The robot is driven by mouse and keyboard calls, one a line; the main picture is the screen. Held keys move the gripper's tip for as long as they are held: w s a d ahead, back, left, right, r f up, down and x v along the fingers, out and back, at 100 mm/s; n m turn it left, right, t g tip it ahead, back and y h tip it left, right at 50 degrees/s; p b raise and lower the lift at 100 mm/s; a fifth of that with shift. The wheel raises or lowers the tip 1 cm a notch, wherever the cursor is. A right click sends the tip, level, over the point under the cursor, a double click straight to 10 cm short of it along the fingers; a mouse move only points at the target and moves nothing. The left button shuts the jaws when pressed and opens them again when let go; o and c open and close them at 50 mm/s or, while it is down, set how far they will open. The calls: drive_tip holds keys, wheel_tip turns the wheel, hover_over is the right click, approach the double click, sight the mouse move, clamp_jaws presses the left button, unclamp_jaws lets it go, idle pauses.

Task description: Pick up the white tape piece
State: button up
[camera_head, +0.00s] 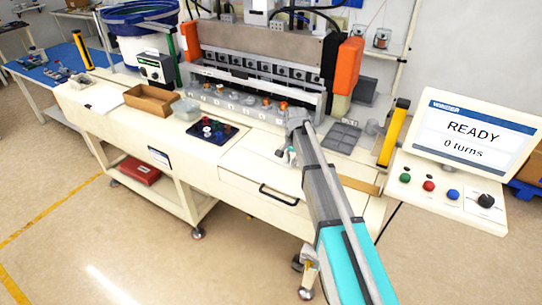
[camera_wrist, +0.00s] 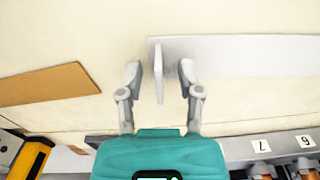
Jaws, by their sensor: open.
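In the wrist view, a thin pale upright piece (camera_wrist: 158,74), which looks like the white tape piece, stands between the two fingers. My gripper (camera_wrist: 160,90) is open, with one finger on each side of it. In the head view my gripper (camera_head: 288,154) is low over the bench, and the piece cannot be made out.
A brown strip (camera_wrist: 48,84) lies left of my gripper in the wrist view. A yellow post (camera_head: 394,133) stands to the right in the head view. The numbered machine row (camera_head: 215,100) is behind. A dark blue tray (camera_head: 205,144) with small parts and a brown box (camera_head: 151,101) are left.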

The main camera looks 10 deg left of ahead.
clamp_jaws()
drive_tip(key=shift+r, duration=0.1)
idle(0.5)
wheel_tip(320, 180, up, 2)
drive_tip(key=p, duration=0.2)
drive_tip(key=shift+r+p, duration=0.25)
drive_tip(key=shift+p, duration=0.15)
drive_tip(key=s+d+r+p, duration=0.2)
drive_tip(key=s+r+p, duration=0.3)
drive_tip(key=s, duration=0.1)
drive_tip(key=s+d+r+p, duration=0.3)
drive_tip(key=s+r+p, duration=0.2)
drive_tip(key=s, duration=0.2)
drive_tip(key=shift+d+r, duration=0.15)
drive_tip(key=shift+d, duration=0.15)
drive_tip(key=shift+w, duration=0.1)
